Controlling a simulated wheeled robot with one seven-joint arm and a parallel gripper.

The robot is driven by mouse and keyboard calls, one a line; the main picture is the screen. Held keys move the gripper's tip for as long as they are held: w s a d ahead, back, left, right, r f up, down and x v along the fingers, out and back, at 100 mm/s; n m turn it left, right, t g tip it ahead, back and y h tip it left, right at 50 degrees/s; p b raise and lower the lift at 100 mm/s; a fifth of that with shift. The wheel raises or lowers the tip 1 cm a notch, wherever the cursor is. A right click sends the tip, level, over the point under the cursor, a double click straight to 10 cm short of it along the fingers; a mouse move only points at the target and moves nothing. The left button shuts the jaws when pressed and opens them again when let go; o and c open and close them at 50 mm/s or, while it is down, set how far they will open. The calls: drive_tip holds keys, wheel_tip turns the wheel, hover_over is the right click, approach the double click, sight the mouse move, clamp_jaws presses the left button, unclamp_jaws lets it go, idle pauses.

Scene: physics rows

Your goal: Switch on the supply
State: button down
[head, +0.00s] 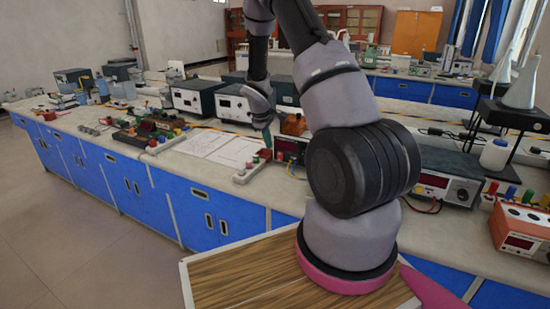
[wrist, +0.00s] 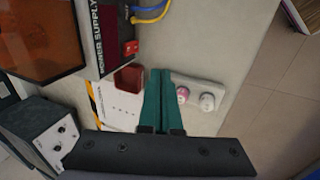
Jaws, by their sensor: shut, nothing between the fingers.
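A supply box with a red display also shows in the head view (head: 289,150), partly hidden by my arm. My gripper (wrist: 160,72) has green fingers, shut and empty, below and right of the switch in the wrist view and apart from it. In the head view my gripper (head: 267,140) is just left of the supply box.
A red square holder (wrist: 129,78) and a pale block with pink and white knobs (wrist: 207,101) flank my fingers. Yellow and blue cables (wrist: 150,14) run near the switch. White papers (head: 203,143) lie on the bench. Other instruments stand behind and to the right.

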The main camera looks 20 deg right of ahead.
sight(280, 156)
drive_tip(key=shift+f, duration=0.1)
drive_tip(key=x, duration=1)
drive_tip(key=shift+s+d+f, duration=0.1)
drive_tip(key=shift+w+d, duration=0.85)
drive_tip(key=shift+d, duration=0.25)
drive_tip(key=shift+w+d+f, duration=0.1)
drive_tip(key=shift+w+d, duration=0.3)
drive_tip(key=shift+w+d+f, duration=0.1)
drive_tip(key=shift+w+d, duration=0.05)
drive_tip(key=shift+d, duration=0.1)
